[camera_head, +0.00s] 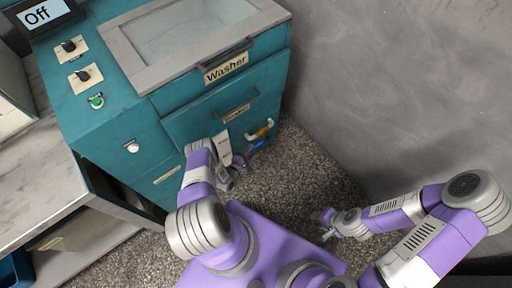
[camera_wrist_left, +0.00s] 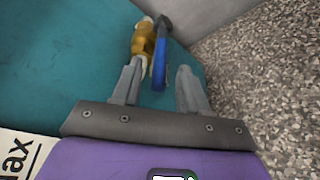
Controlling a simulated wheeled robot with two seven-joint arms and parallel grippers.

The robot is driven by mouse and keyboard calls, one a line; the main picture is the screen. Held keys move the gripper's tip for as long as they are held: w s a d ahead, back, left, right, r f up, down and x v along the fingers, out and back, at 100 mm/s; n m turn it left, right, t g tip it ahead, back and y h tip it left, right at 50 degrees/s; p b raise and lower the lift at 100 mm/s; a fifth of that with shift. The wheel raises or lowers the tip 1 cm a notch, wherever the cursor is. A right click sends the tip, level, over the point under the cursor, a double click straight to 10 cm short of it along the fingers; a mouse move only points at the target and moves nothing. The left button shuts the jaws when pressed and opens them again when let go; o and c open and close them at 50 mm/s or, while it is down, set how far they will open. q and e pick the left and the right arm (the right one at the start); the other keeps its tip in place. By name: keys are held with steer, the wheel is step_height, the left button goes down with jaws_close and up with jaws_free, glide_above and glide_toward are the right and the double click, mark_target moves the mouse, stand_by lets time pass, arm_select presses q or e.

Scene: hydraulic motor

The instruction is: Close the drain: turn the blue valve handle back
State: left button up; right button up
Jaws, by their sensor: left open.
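The blue valve handle (camera_wrist_left: 161,58) is a narrow bar on a brass valve (camera_wrist_left: 145,38) at the teal machine's lower side. In the left wrist view its free end shows between the two fingers of my left gripper (camera_wrist_left: 159,68). The fingers stand apart on either side of it, and I see no grip on it. In the head view the brass valve (camera_head: 264,129) sits low at the machine's right corner, with a bit of blue handle (camera_head: 257,145) below it. My left gripper (camera_head: 236,172) is just below and left of it. My right gripper (camera_head: 325,218) hangs over the floor, its fingers too small to read.
The teal washer cabinet (camera_head: 180,124) fills the upper left, with a lid, knobs and a green button. A grey wall (camera_head: 400,90) rises to the right of the valve. Speckled floor (camera_head: 300,165) lies free between the cabinet and my base. A counter (camera_head: 38,185) stands at left.

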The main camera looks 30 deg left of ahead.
mark_target(256, 146)
arm_select(q)
steer(key=shift+b+x, duration=0.55)
steer(key=shift+x, duration=1.65)
steer(key=shift+c, duration=0.3)
jaws_close()
